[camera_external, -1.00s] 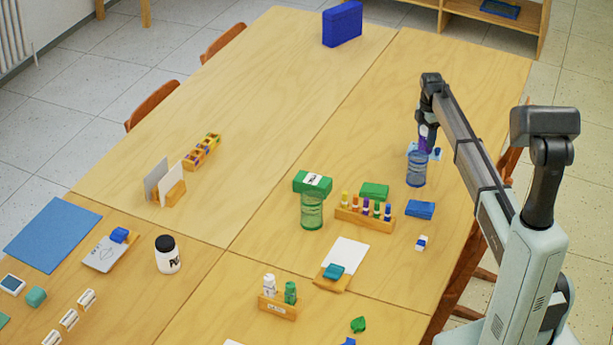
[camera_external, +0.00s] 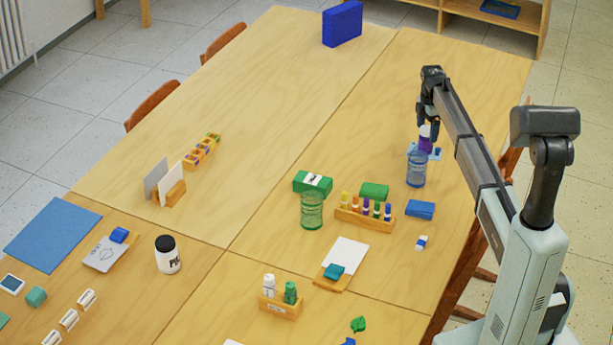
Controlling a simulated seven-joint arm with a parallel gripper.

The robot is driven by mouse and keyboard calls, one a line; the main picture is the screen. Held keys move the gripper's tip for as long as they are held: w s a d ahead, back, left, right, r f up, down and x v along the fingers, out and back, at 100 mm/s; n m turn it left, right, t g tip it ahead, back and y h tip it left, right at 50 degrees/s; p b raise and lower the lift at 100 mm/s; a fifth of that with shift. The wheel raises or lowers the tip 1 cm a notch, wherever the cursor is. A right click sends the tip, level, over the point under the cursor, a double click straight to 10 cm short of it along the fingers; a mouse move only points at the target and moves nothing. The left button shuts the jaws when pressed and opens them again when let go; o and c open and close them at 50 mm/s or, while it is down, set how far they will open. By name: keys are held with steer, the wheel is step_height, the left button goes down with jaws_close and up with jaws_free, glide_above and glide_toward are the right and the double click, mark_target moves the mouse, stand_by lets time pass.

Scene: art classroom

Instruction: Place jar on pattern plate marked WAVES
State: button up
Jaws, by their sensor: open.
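My gripper (camera_external: 428,122) is open and points down just above a small purple jar with a pale top (camera_external: 425,144). Whether the fingers still flank its top is hard to tell. The purple jar appears upright on or at a light-blue plate (camera_external: 436,154), partly hidden behind a clear blue jar (camera_external: 416,171). No marking on that plate can be read, so I cannot tell which pattern it bears. A clear green jar (camera_external: 312,212) and a white jar with a black lid (camera_external: 168,257) stand farther left.
A green box (camera_external: 312,183) is behind the green jar. The far table top is mostly clear.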

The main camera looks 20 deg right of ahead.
step_height(320, 180, up, 9)
steer(key=shift+r, duration=0.2)
